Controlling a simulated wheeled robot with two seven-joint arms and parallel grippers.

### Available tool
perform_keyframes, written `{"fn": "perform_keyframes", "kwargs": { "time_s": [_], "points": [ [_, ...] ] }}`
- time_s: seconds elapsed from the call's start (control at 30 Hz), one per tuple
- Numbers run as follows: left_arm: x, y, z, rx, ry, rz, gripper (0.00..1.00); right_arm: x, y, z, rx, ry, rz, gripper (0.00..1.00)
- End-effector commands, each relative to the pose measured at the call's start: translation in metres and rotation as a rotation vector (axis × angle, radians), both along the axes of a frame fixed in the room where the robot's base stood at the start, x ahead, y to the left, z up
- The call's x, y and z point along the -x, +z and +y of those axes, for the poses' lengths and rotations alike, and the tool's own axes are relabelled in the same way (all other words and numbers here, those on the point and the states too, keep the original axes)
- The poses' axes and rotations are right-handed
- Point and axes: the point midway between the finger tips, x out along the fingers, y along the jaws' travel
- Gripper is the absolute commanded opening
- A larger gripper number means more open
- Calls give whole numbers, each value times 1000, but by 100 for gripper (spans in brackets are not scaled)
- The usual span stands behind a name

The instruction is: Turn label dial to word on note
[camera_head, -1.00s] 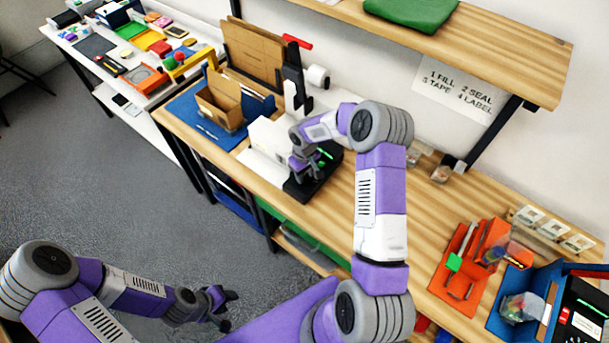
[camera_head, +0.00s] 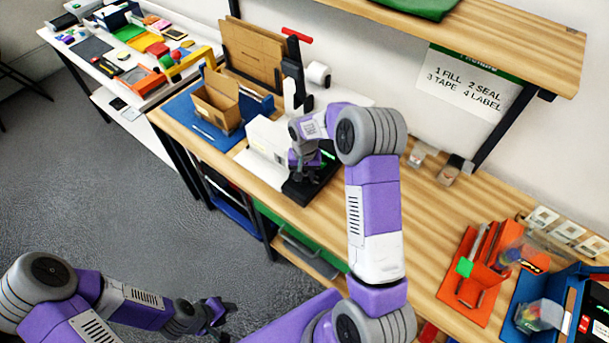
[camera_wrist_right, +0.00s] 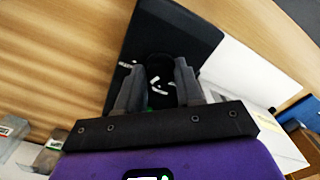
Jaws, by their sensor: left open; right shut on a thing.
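The black label machine (camera_head: 312,183) stands at the front edge of the wooden bench, with a small green display at its top. In the right wrist view its black body (camera_wrist_right: 178,35) carries a dark round dial (camera_wrist_right: 159,70) with white marks around it, too small to read. My right gripper (camera_head: 303,172) is over the machine. In the right wrist view the gripper (camera_wrist_right: 160,88) is shut on the dial, one finger on each side. My left gripper (camera_head: 224,310) is open and empty above the floor. I cannot make out a note with a dial word.
A white box (camera_head: 268,137) stands beside the machine, and an open cardboard box (camera_head: 217,103) sits on a blue mat. A wall sign (camera_head: 465,85) lists fill, seal, tape, label. Orange (camera_head: 470,285) and blue trays lie at the right.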

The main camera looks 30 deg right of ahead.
Motion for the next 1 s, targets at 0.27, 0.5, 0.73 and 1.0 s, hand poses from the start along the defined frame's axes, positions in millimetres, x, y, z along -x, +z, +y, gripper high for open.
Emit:
{"fn": "perform_keyframes", "kwargs": {
  "time_s": [0.27,0.5,0.73,1.0],
  "points": [
    [0,-2,0,0,0,0,43,0,1,0,-1,-31,-1,6],
    [0,-1,0,0,0,0,43,0,1,0,0,-30,0,6],
    [0,-1,0,0,0,0,43,0,1,0,0,-29,0,61],
    [0,-1,0,0,0,0,43,0,1,0,0,-29,0,61]
  ]
}}
